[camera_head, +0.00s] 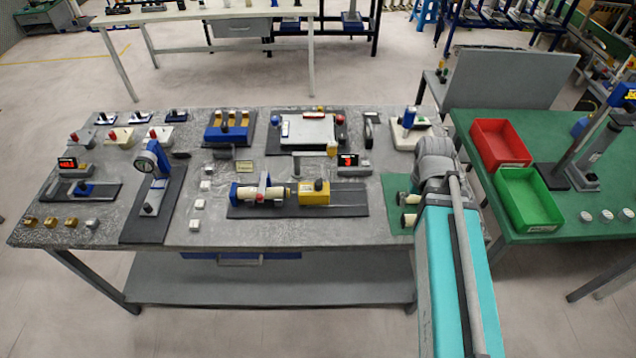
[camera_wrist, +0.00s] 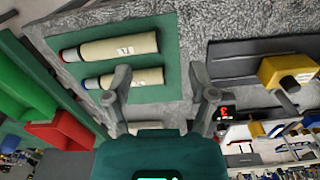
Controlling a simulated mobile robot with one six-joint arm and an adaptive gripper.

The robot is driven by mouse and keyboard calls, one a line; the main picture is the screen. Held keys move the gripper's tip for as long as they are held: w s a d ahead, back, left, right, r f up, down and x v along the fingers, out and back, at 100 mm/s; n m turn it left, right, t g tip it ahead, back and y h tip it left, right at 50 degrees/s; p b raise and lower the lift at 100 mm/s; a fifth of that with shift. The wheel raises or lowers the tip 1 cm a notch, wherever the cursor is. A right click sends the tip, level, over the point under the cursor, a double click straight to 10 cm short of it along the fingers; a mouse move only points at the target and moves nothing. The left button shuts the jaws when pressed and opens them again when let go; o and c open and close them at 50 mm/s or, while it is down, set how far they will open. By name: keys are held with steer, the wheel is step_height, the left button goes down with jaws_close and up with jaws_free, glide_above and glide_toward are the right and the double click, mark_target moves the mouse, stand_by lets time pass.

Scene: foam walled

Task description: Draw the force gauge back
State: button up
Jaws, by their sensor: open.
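A yellow block (camera_head: 314,192) with a dark knob on top, which I take to be the force gauge, sits on a dark rail base (camera_head: 350,202) on the grey workbench. A cream cylinder (camera_head: 247,193) in a clamp with a red knob lies in line with it, to its left. The yellow block also shows at the upper right of the wrist view (camera_wrist: 283,68). My gripper (camera_wrist: 161,70) is open and empty, to the left of the yellow block there and apart from it. In the head view my arm hides the gripper.
Two labelled cream cylinders (camera_wrist: 118,47) lie on a green mat (camera_wrist: 170,30) near my gripper. A red digital display (camera_head: 348,160) stands behind the rail. A dial gauge stand (camera_head: 152,165) is at left. Red (camera_head: 500,143) and green (camera_head: 527,198) bins sit on the right table.

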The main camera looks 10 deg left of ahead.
steer(key=w+a+r+n+p, duration=0.25)
steer(key=w+a+n, duration=0.35)
steer(key=a, duration=0.6)
step_height(320, 180, up, 2)
steer(key=n+p, duration=0.2)
steer(key=n, duration=0.2)
glide_above(319, 182)
steer(key=shift+r, duration=0.2)
steer(key=shift+f, duration=0.15)
step_height(319, 182, down, 14)
steer(key=b, duration=1.3)
steer(key=shift+r+b, duration=0.25)
steer(key=shift+b, duration=0.15)
steer(key=shift+c, duration=0.3)
jaws_close()
